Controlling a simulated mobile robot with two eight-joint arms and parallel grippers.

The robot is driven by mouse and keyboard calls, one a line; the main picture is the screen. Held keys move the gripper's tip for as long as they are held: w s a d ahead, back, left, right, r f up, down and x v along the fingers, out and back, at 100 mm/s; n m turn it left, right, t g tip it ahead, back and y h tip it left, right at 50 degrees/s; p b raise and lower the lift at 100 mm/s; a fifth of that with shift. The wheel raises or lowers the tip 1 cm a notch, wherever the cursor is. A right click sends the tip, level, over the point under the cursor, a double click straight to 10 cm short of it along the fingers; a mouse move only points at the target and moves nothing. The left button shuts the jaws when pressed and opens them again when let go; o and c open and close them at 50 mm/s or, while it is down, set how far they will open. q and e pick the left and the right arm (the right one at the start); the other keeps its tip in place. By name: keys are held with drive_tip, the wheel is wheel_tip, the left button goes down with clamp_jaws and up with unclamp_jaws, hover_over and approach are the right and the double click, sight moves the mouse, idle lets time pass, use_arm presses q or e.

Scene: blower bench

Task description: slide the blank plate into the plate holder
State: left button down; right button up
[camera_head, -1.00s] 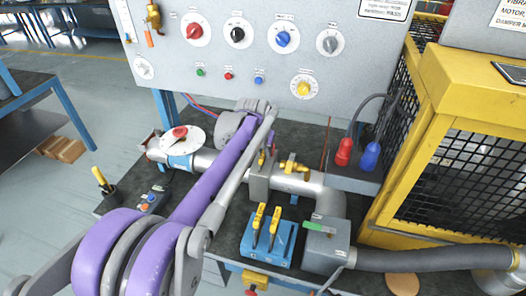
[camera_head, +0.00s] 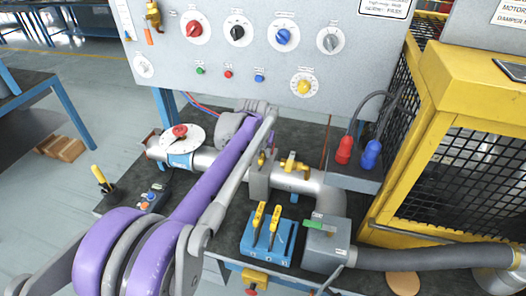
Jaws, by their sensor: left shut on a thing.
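My left arm crosses from the lower left. Its left gripper (camera_head: 267,155) is small and mostly hidden behind the grey arm link, close above the grey upright housing on the pipe, which looks like the plate holder (camera_head: 259,181). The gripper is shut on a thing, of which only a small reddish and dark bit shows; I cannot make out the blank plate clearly. Whether that thing touches the holder or sits in its slot cannot be seen. My right gripper is not in view.
A blue rack (camera_head: 286,246) with two yellow-handled pieces stands in front of the pipe. Right of it are a grey box (camera_head: 325,251) with a green handle and a dark hose (camera_head: 430,258). A brass valve (camera_head: 290,163), red and blue plugs and a yellow cage (camera_head: 470,100) stand nearby.

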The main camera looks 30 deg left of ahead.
use_arm(q)
drive_tip(key=c, duration=0.7)
unclamp_jaws()
drive_tip(key=v, duration=1.1)
drive_tip(key=shift+p, duration=0.35)
drive_tip(key=shift+s+f, duration=0.1)
drive_tip(key=shift+f, duration=0.05)
